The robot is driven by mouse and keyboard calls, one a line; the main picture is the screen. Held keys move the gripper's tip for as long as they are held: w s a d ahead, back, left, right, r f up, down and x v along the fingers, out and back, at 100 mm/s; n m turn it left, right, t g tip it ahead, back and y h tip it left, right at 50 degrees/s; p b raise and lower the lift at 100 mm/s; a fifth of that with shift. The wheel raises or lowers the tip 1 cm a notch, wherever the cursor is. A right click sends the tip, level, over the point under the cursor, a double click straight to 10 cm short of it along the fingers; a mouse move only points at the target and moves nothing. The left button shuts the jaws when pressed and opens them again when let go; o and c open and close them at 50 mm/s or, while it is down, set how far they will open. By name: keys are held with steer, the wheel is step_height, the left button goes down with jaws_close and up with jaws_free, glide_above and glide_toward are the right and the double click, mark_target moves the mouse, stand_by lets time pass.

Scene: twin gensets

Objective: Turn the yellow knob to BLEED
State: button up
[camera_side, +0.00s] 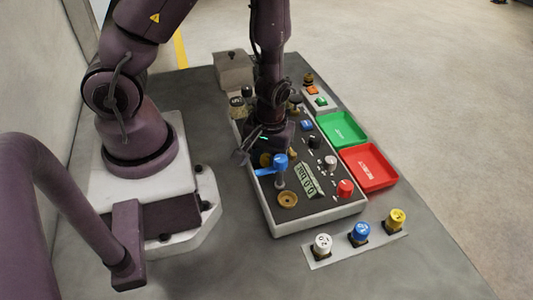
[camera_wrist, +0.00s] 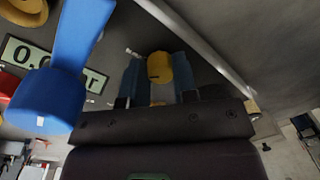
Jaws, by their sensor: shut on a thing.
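The yellow knob (camera_wrist: 160,67) sits between the two blue-grey fingers of my gripper (camera_wrist: 159,78) in the wrist view. My gripper is shut on it, with a finger on either side. A short dark mark shows on the knob's face. I cannot read any BLEED lettering near the knob.
The blue lever (camera_wrist: 48,98) stands close to my gripper at left in the wrist view. The panel also has a pressure display (camera_side: 307,181), a brass ring (camera_side: 288,200) and a red knob (camera_side: 345,188). Green (camera_side: 342,130) and red (camera_side: 370,167) trays lie right; another yellow knob (camera_side: 397,216) is on a front strip.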

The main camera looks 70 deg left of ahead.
stand_by(0.3)
steer(key=o, duration=0.9)
steer(key=shift+r, duration=0.1)
steer(key=r, duration=1.2)
steer(key=shift+w+d+r, duration=0.25)
steer(key=shift+w+r, duration=0.05)
steer(key=shift+r, duration=0.1)
